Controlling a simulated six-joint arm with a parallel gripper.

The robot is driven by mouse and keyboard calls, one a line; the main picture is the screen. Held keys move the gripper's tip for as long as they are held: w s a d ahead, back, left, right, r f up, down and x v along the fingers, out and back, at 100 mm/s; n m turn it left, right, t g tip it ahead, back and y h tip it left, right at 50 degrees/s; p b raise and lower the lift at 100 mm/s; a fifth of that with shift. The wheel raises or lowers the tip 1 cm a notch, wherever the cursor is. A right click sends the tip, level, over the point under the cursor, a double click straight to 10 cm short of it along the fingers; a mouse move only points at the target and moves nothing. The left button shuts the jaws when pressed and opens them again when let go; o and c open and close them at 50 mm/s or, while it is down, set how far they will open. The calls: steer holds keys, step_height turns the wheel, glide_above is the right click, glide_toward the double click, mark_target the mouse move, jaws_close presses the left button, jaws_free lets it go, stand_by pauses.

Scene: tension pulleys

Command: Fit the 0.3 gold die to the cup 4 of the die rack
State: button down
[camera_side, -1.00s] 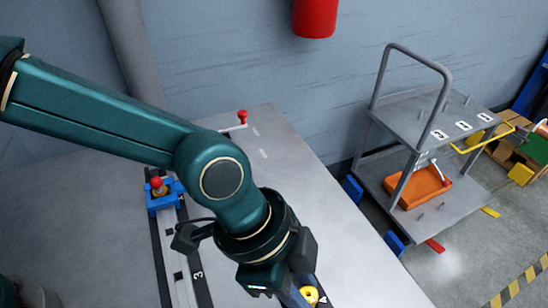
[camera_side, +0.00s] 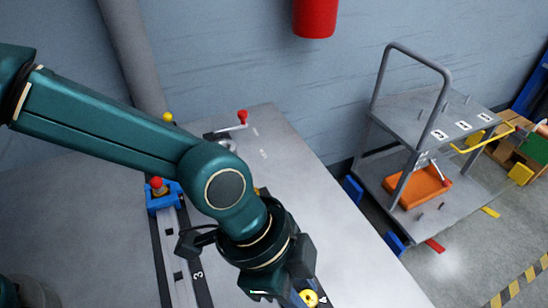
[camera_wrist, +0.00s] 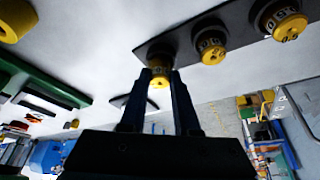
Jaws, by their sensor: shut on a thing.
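In the wrist view my gripper (camera_wrist: 160,78) is shut on a gold die (camera_wrist: 159,66), held between the fingertips. The die overlaps the near end of a dark rack strip (camera_wrist: 180,35); I cannot tell whether it is seated in a cup or just over it. Two more gold-topped dies, one in the middle (camera_wrist: 211,50) and one at the right (camera_wrist: 285,24), stand along the strip in dark cups. In the side view my wrist hides the fingertips and the held die.
A yellow round part (camera_side: 308,298) lies beside my wrist in the side view. A rail marked 3 (camera_side: 183,285), a blue clamp with a red knob (camera_side: 164,196) and a red-knobbed crank (camera_side: 240,118) are on the grey table. The table's right side is clear; a trolley (camera_side: 430,130) stands beyond.

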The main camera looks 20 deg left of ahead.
steer(key=shift+f, duration=0.5)
stand_by(0.3)
steer(key=c, duration=0.6)
jaws_free()
steer(key=shift+f, duration=0.1)
steer(key=shift+o, duration=0.2)
steer(key=shift+v, duration=2.65)
